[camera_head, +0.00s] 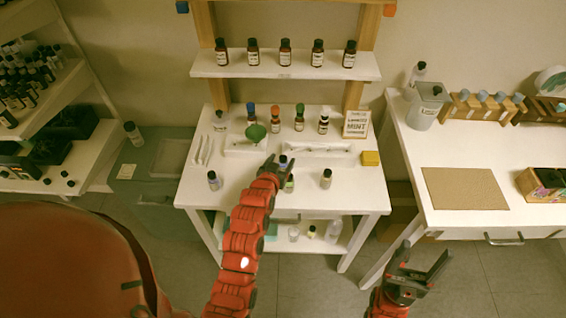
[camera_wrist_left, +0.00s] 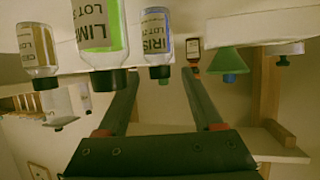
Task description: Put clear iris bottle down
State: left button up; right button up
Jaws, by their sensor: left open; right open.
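The iris bottle (camera_head: 283,161), clear with a bluish tint and a black cap, stands on the white table (camera_head: 197,190). In the left wrist view, which is upside down, the iris bottle (camera_wrist_left: 157,45) shows its IRIS label. My left gripper (camera_head: 278,164) is open. In that wrist view the iris bottle appears between the tips of my left gripper (camera_wrist_left: 160,75); I see no clear contact. The lime bottle (camera_head: 289,184), with green liquid, stands just in front; its label also shows in the wrist view (camera_wrist_left: 97,35). My right gripper (camera_head: 425,268) is open and empty, low before the right table.
Front bottles stand at the left (camera_head: 214,181) and right (camera_head: 326,178). A green funnel (camera_head: 256,131), several colour-capped bottles, a MINT sign (camera_head: 356,124) and a yellow block (camera_head: 370,158) are behind. A shelf (camera_head: 284,67) holds several bottles. The right table has a brown mat (camera_head: 464,188).

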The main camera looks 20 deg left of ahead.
pick_arm(q)
jog(key=shift+x, duration=1.1)
jog(key=shift+r, duration=0.1)
grip_shut()
